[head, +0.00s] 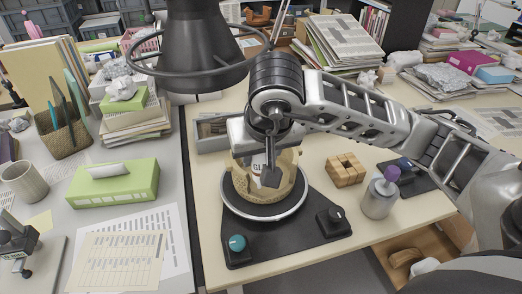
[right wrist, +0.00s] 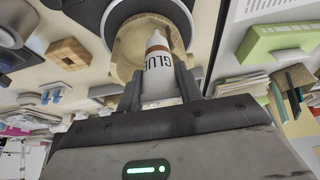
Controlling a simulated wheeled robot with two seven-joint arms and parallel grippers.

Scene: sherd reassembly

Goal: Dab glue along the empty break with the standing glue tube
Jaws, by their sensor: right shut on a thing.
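My right gripper (head: 267,172) is shut on the glue tube (head: 258,163), a white tube marked GLU. In the right wrist view the tube (right wrist: 158,78) sits between the two dark fingers, and its pale tip reaches toward the pot. The beige, partly assembled pot (head: 290,175) stands on a round turntable (head: 252,210) and also shows in the right wrist view (right wrist: 127,45). The gripper is above the pot and hides part of it in the head view. I cannot tell whether the tip touches a break edge. My left gripper is not in view.
A black lamp shade (head: 203,50) hangs behind. A green tissue box (head: 112,185) is left.

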